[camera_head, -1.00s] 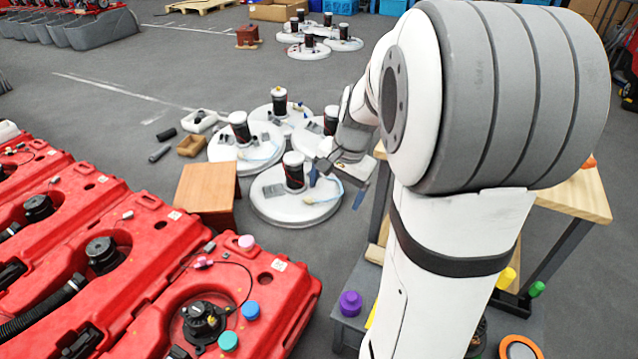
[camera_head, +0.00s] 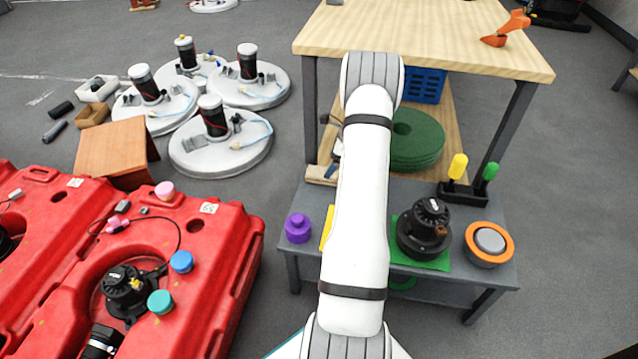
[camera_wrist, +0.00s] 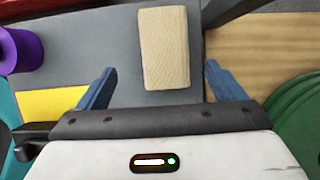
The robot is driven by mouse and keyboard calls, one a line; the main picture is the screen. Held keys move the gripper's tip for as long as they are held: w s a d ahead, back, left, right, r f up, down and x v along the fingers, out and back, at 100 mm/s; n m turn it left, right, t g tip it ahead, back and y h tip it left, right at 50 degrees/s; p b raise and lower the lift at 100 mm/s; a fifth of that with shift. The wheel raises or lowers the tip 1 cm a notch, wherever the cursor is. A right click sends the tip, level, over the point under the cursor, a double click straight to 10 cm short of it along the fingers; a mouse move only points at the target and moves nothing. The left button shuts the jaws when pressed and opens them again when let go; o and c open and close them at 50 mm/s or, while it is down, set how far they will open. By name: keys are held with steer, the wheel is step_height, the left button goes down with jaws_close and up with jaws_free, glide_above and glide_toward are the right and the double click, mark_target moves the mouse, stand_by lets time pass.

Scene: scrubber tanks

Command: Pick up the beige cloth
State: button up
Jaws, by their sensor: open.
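The beige cloth (camera_wrist: 165,48) shows in the wrist view as a folded, ribbed rectangle lying on the grey bench top (camera_wrist: 120,28). My gripper (camera_wrist: 159,70) is open, its two blue fingers spread wide. In that picture the cloth lies between and beyond the fingertips, and the gap is wider than the cloth. Nothing is held. How high the fingers are above the cloth I cannot tell.
A purple knob (camera_head: 298,229) and a yellow sheet (camera_wrist: 50,104) lie left of the cloth. Green pads (camera_head: 418,140) rest on the wooden shelf. A black motor (camera_head: 424,228) and an orange-rimmed disc (camera_head: 489,244) sit on the grey bench. The wooden tabletop (camera_head: 420,40) stands above the shelf.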

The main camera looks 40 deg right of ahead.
mark_target(324, 172)
steer(key=b+x, duration=0.1)
steer(key=x, duration=0.1)
steer(key=b+x, duration=0.1)
steer(key=x, duration=0.1)
steer(key=b+x, duration=0.1)
steer(key=x, duration=0.1)
steer(key=shift+w+d+f+b, duration=0.1)
steer(key=shift+w+f+b, duration=0.1)
steer(key=shift+w+b, duration=0.15)
steer(key=shift+r, duration=0.1)
steer(key=shift+c, duration=0.6)
steer(key=c, duration=0.9)
steer(key=shift+c, duration=0.2)
